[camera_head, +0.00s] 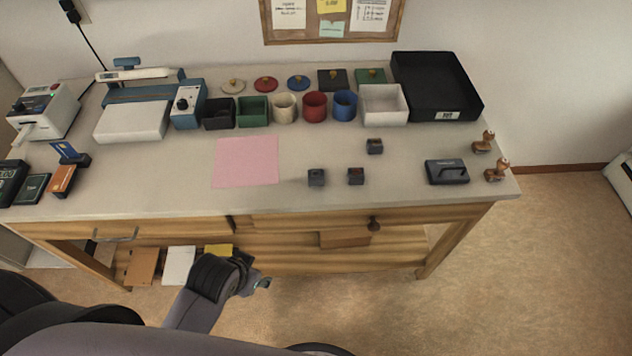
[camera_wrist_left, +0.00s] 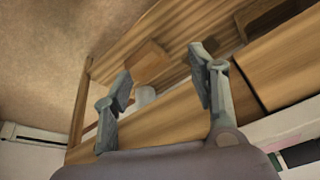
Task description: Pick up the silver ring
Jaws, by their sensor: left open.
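I cannot make out a silver ring in either view. Three small dark grey boxes stand on the table in the head view: one front left (camera_head: 317,177), one front right (camera_head: 356,177) and one behind (camera_head: 374,146). Whether any holds a ring is too small to tell. My left gripper (camera_head: 257,272) is below and in front of the table's front edge, away from the boxes. In the left wrist view its two fingers (camera_wrist_left: 163,87) are spread and hold nothing. A pale round thing (camera_wrist_left: 146,96) shows beyond them, unclear what. My right gripper is not in view.
A pink sheet (camera_head: 246,162) lies mid-table. Coloured cups, bins and a black tray (camera_head: 440,85) line the back. A dark stamp-like block (camera_head: 447,172) and wooden-handled stamps (camera_head: 496,170) are at right. The drawer front (camera_head: 290,222) and lower shelf are near my left gripper.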

